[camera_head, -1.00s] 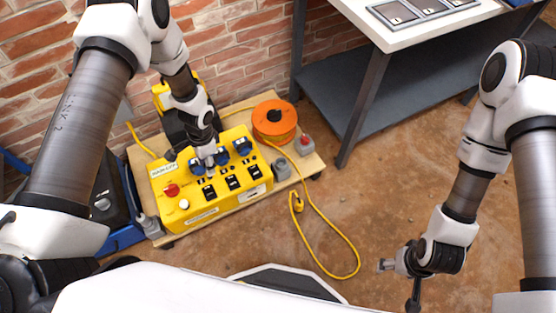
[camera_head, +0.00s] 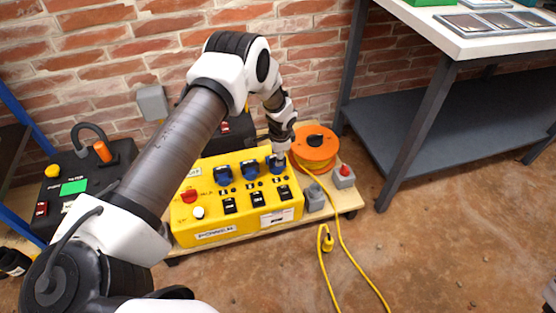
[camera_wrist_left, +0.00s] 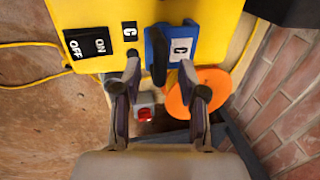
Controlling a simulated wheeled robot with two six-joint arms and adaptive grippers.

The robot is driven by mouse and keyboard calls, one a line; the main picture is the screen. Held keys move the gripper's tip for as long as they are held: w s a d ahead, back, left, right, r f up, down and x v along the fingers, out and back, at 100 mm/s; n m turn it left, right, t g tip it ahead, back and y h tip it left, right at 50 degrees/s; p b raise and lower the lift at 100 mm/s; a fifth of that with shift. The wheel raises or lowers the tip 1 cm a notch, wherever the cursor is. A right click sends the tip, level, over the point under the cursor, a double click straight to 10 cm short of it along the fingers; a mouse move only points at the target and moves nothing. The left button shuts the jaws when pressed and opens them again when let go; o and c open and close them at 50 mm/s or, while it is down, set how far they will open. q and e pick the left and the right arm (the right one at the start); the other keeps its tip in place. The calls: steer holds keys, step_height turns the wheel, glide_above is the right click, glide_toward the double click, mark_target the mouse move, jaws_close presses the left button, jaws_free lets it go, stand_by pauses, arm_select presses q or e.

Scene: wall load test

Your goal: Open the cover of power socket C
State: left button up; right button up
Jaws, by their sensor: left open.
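The blue cover of socket C (camera_wrist_left: 189,32) shows on the yellow power box in the left wrist view, marked with a C label. It appears closed. A black tab (camera_wrist_left: 158,52) stands out at its side. My left gripper (camera_wrist_left: 160,66) is open, its two fingertips on either side of the tab; I cannot tell whether they touch it. In the head view my left gripper (camera_head: 279,156) is over the rightmost of three blue covers (camera_head: 276,168) on the yellow box (camera_head: 205,221), partly hiding it. My right gripper is out of view.
An orange cable reel (camera_head: 318,150) stands close right of the gripper, with a grey box with a red button (camera_head: 344,176) beside it. A yellow cable (camera_head: 345,243) runs over the floor. The workbench (camera_head: 480,45) stands right, the brick wall (camera_head: 130,50) behind.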

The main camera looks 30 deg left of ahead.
arm_select(q)
steer(key=shift+f, duration=0.35)
jaws_close()
